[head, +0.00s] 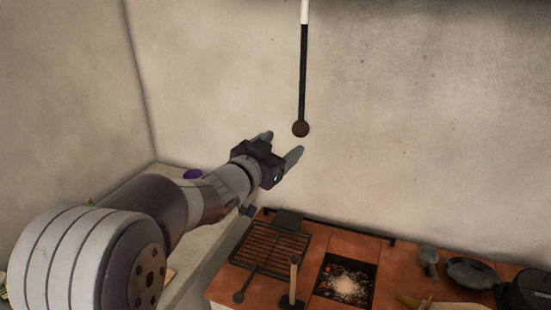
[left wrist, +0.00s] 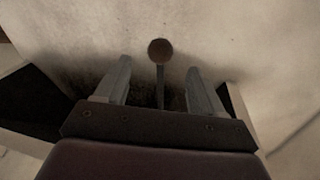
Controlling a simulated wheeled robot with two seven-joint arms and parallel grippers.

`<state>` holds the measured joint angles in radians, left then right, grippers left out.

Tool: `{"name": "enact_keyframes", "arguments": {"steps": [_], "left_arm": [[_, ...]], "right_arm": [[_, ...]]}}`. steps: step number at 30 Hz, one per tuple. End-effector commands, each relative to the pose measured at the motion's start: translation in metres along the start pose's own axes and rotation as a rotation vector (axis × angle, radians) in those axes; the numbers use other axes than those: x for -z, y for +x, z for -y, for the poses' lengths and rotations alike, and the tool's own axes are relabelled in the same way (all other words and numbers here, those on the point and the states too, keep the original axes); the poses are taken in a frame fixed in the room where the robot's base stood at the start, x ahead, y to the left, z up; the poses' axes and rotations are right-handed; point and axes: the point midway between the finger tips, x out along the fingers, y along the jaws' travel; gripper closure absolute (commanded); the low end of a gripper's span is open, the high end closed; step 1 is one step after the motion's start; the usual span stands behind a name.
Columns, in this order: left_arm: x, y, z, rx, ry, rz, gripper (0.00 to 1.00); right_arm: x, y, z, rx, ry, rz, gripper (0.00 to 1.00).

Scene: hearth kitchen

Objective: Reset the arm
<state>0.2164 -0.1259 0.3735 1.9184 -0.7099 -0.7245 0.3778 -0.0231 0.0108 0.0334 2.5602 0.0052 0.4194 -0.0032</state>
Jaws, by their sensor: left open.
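My left arm reaches in from the left in the head view. Its gripper (head: 281,146) is raised above the counter, with its two fingers spread apart and nothing between them. In the left wrist view the same gripper (left wrist: 160,80) shows both fingers apart. A hanging rod with a round brown knob (head: 300,129) at its lower end is just beyond the fingertips, apart from them. The knob also shows in the left wrist view (left wrist: 160,50), past the fingers. My right gripper is in neither view.
Below is a tiled hearth counter (head: 235,281) with a black grill rack (head: 270,250), a fire pit with glowing embers (head: 346,281), an upright wooden-handled tool (head: 293,280) and dark pans (head: 470,272) at the right. Plain walls stand behind; the air around the gripper is mostly free.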

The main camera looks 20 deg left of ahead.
Motion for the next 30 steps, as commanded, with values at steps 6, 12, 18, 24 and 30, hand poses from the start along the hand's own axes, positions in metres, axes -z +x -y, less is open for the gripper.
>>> {"name": "enact_keyframes", "arguments": {"steps": [6,12,18,24,30], "left_arm": [[0.0,-0.018,0.0,0.0,0.0,0.001,0.31],[0.0,-0.018,0.0,0.0,0.0,0.001,0.31],[-0.001,-0.018,0.001,0.002,0.01,0.006,0.31],[-0.097,-0.049,0.025,0.188,-0.021,0.409,0.31],[-0.229,-0.159,-0.044,0.184,-0.213,1.088,0.31]], "right_arm": [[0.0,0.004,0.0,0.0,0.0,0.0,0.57],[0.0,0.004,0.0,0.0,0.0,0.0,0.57],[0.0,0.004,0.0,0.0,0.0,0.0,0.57],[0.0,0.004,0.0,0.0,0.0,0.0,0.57],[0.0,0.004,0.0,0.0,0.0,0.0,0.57]]}}
